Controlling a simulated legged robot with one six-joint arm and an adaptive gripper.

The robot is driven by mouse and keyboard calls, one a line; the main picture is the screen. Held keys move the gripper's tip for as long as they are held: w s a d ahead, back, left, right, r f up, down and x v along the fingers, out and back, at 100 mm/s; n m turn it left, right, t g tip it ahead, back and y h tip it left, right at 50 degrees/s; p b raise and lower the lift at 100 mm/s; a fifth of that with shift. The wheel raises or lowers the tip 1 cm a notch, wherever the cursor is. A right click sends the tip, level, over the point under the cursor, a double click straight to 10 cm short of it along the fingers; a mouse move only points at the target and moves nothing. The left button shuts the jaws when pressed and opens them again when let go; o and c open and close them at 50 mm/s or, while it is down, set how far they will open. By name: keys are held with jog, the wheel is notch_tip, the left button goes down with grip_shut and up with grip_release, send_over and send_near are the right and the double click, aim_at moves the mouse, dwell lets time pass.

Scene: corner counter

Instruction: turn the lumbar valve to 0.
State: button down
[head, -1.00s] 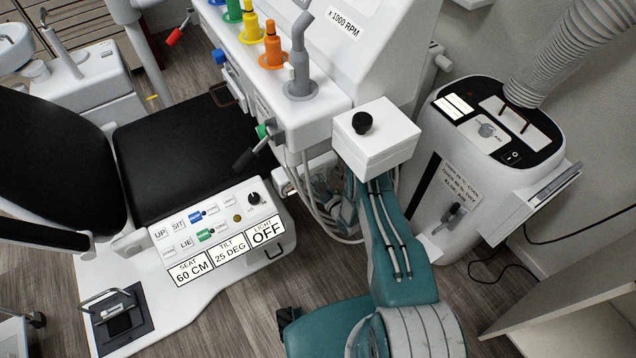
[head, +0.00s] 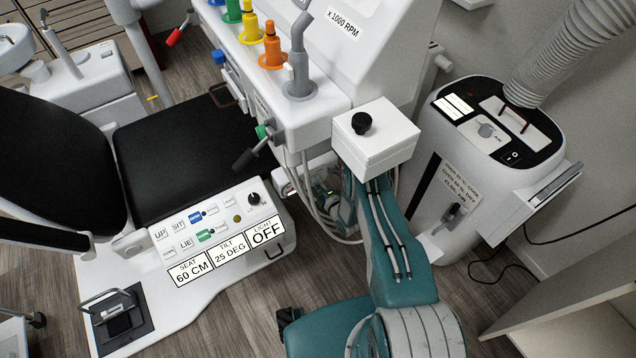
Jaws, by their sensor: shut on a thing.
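My teal arm (head: 398,245) reaches up from the bottom of the head view and passes under a white box with a black knob. What looks like my gripper (head: 335,207) is low behind the hanging hoses, left of that box. It is mostly hidden by hoses and shadow. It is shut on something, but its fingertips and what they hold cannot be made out. I cannot pick out the lumbar valve or its scale, so its setting cannot be read.
The black chair seat (head: 185,140) and its control panel (head: 215,235) are at left. The white box (head: 377,140) stands close above my arm. A white suction unit (head: 480,170) is at right. The instrument unit with coloured holders (head: 270,50) is above. Pale hoses (head: 318,215) hang around the gripper.

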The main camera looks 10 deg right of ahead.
jog(key=shift+a+n, duration=0.15)
jog(key=shift+n, duration=0.45)
jog(key=shift+f, duration=0.1)
jog(key=shift+c, duration=1.3)
grip_release()
jog(key=shift+s, duration=0.25)
jog(key=v, duration=1.1)
jog(key=shift+s, duration=0.2)
